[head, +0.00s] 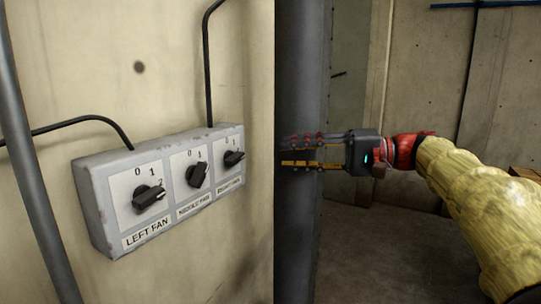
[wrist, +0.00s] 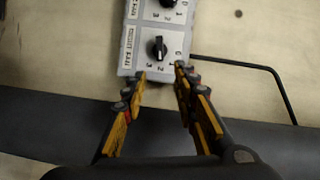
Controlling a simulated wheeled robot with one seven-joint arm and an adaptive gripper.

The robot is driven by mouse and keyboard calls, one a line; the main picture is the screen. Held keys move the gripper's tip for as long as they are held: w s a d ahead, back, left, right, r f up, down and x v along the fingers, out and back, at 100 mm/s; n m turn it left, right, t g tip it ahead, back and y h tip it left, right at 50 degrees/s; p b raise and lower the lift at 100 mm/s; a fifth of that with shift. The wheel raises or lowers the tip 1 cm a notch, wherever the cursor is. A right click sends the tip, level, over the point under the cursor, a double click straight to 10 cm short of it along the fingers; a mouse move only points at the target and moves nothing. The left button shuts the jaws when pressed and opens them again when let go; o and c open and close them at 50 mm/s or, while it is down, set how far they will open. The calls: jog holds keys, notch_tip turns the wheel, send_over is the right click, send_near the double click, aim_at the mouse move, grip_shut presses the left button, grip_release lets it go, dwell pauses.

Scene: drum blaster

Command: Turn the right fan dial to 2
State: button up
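The right fan dial (head: 233,158) is a black knob on a white plate at the right end of a grey control box (head: 91,206). In the head view its handle points to the right; I cannot tell surely which number it marks. In the wrist view the right fan dial (wrist: 157,48) shows at the top centre, just beyond my fingertips. My gripper (head: 284,152) is open and empty, to the right of the box and apart from the dial. In the wrist view my gripper (wrist: 161,71) has its two fingers spread near the box's end.
The left fan dial (head: 149,196) and middle fan dial (head: 197,174) sit beside it on the same box. A dark vertical post (head: 301,230) stands to the right of the box, behind my gripper. A black cable (head: 207,70) rises from the box along the pale wall (head: 90,70).

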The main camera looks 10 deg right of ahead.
jog(key=shift+v, duration=1.3)
jog(key=shift+f, duration=0.1)
jog(key=s+a+f+m+h+b, duration=0.1)
jog(key=s+a+f+h+b, duration=0.2)
jog(key=f, duration=0.6)
jog(key=s+a+f+h+b, duration=0.1)
jog(key=s+f+h+b, duration=0.15)
jog(key=s+f, duration=0.45)
jog(key=s+a+f+m+h+b, duration=0.1)
jog(key=s+a+f+h+b, duration=0.2)
jog(key=f, duration=0.9)
jog(key=s+d+f+n+h+b, duration=0.1)
jog(key=s+d+f+h+b, duration=0.1)
jog(key=f, duration=0.7)
jog(key=s+d+f+n+h+b, duration=0.1)
jog(key=s+d+f+h+b, duration=0.2)
jog(key=s+f, duration=0.4)
jog(key=s+d+f+n+h+b, duration=0.1)
jog(key=s+d+f+h+b, duration=0.2)
jog(key=f, duration=0.8)
jog(key=s+d+b, duration=0.1)
jog(key=d+b, duration=0.1)
jog(key=b, duration=0.1)
jog(key=shift+s+t, duration=0.3)
jog(key=shift+t, duration=0.1)
